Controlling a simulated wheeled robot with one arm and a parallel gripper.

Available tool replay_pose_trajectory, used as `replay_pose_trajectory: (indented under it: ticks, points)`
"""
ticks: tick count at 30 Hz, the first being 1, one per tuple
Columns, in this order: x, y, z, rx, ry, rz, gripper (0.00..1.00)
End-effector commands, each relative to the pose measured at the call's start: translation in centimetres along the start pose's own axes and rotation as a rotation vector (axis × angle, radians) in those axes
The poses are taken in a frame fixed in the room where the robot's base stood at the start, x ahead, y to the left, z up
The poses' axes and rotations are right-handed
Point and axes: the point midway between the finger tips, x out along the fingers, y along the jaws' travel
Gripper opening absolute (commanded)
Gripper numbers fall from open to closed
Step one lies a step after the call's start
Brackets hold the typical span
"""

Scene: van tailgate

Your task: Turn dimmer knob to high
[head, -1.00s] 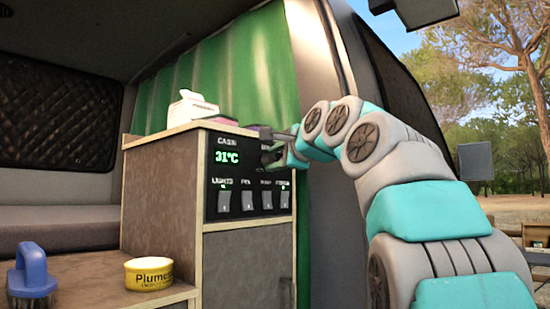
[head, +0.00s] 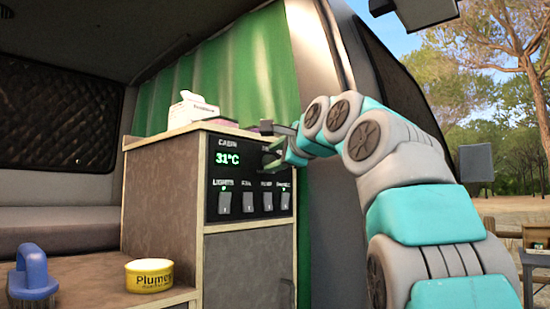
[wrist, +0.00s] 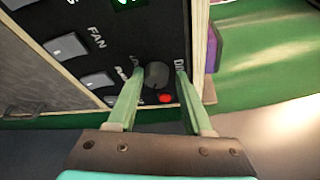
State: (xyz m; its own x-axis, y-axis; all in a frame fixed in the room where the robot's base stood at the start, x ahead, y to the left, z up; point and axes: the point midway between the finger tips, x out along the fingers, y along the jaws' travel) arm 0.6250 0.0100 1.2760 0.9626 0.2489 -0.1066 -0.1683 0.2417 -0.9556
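The dimmer knob (wrist: 156,74) is a small dark round knob on the black control panel (head: 248,190). In the wrist view, a red dot (wrist: 166,98) shows just below it, and the panel lettering around it is partly covered. My gripper (wrist: 158,72) is open, with one pale green finger on each side of the knob. Gaps show between knob and fingers, though I cannot tell how deep the tips reach. In the head view my gripper (head: 272,145) is at the panel's upper right and hides the knob.
Several rocker switches sit below, including the lights switch (head: 224,203) and fan switch (wrist: 66,46). A green display (head: 227,159) reads 31°C. A tissue box (head: 195,110) and a purple item (wrist: 212,48) are on the cabinet top. A yellow tin (head: 149,276) and blue brush (head: 31,275) are lower left.

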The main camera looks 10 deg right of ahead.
Motion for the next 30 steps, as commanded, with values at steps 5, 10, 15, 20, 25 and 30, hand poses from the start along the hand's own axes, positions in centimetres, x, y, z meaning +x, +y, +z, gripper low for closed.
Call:
replay_pose_trajectory:
  ticks: [5,10,15,20,25,30]
  points:
    - [0.1,0.1,-0.2,0.001,0.002,0.004,0.69]
    - [0.1,0.2,-0.2,0.001,0.003,0.005,0.69]
    - [-0.2,0.2,-0.2,0.001,0.004,0.006,0.69]
    - [-1.3,0.2,-0.2,0.002,0.004,0.006,0.69]
    - [-3.5,0.1,-0.1,0.002,0.002,0.002,0.69]
    - [-6.1,0.0,0.0,0.0,0.002,0.002,0.69]
